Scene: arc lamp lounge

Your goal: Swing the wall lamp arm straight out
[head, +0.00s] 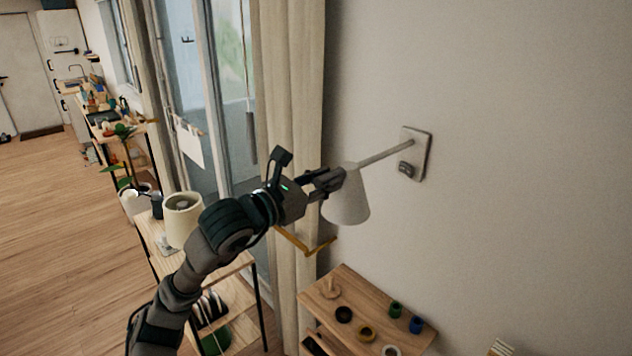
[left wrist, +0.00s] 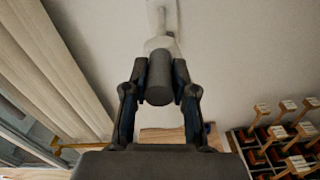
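The wall lamp has a white cone shade (head: 346,205) hanging at the end of a thin pale arm (head: 385,153). That arm runs from a wall plate (head: 421,152) toward the left of the head view. My left gripper (head: 334,180) is at the top left of the shade. In the left wrist view, its two fingers (left wrist: 160,88) press on both sides of a dark grey cylindrical grip (left wrist: 160,78) at the lamp's end. Behind the grip, the pale lamp parts lead up toward the wall. My right gripper is not in view.
A wooden shelf (head: 350,283) with small pots stands below the lamp. A beige curtain (head: 292,110) and glass door are to the left. A table with a cream pot (head: 183,222) stands under my left arm. The wall right of the plate is bare.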

